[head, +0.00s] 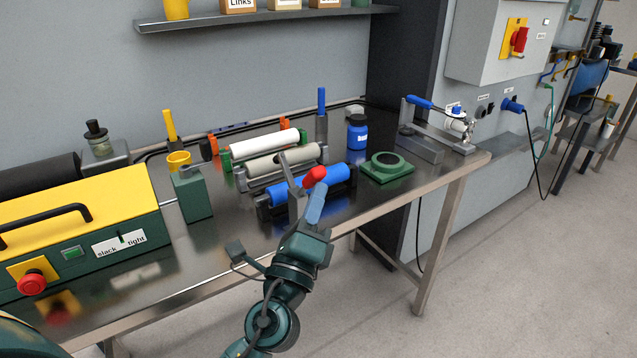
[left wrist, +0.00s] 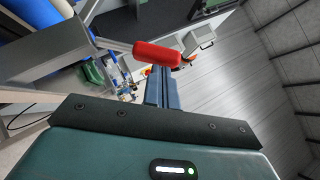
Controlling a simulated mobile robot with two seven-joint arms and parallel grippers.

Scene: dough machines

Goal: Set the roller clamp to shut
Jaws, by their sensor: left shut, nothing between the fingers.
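A grey lever with a red handle (head: 315,176) stands at the front of the roller stand, beside the blue roller (head: 308,181); I take it for the roller clamp. The lever's pivot is partly hidden. My right gripper is not in view.
A white roller (head: 264,143) and a cream roller (head: 284,160) lie behind the blue one. A green ring block (head: 387,167) and blue jar (head: 357,133) stand to the right. A yellow-green machine (head: 85,225) fills the left. The steel table's front edge (head: 400,205) runs below.

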